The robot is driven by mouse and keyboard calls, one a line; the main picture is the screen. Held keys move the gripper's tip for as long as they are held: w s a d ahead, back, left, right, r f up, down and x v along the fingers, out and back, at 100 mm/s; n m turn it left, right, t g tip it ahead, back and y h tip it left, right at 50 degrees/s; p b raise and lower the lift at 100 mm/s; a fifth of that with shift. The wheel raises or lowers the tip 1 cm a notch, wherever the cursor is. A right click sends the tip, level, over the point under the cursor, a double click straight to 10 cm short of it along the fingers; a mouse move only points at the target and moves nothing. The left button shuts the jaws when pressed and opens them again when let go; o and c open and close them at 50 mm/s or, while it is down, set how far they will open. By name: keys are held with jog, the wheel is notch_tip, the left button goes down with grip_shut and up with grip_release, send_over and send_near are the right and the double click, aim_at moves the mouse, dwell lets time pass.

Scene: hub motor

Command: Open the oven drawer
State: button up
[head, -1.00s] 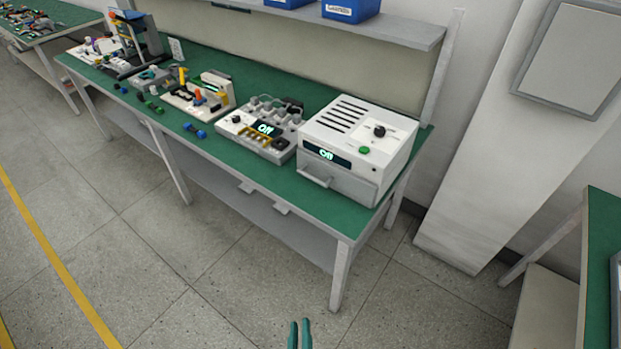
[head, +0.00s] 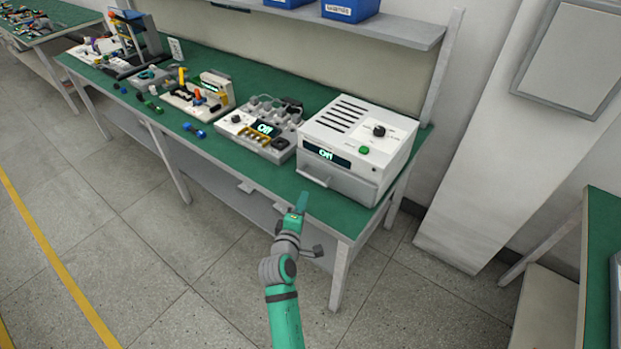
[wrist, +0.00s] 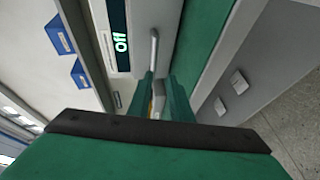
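The oven (head: 355,150) is a white box with a dark "Off" display, a black knob and a green button, at the right end of the green bench. Its drawer handle (head: 314,177) is a pale bar low on the front; the drawer looks shut. My gripper (head: 302,198) is just in front of and below the handle at the bench's front edge. In the wrist view the handle (wrist: 154,48) lies just beyond my two green fingertips (wrist: 161,82). The fingers are apart, with nothing visibly held. Whether a fingertip touches the handle I cannot tell.
A grey device (head: 258,130) with its own "Off" display stands left of the oven. Several small parts and fixtures lie farther left on the green bench (head: 240,172). A shelf with blue bins (head: 350,8) is above. The floor in front is free.

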aim_at(311, 178)
jog(key=shift+w+d+r, duration=0.1)
jog(key=shift+w+r, duration=0.2)
jog(key=shift+w, duration=0.3)
jog(key=shift+w+d+r, duration=0.1)
jog(key=shift+w+r, duration=0.15)
jog(key=shift+w, duration=0.3)
jog(key=x, duration=0.9)
jog(key=shift+w+d, duration=0.2)
jog(key=shift+w, duration=0.15)
jog(key=shift+f, duration=0.1)
grip_shut()
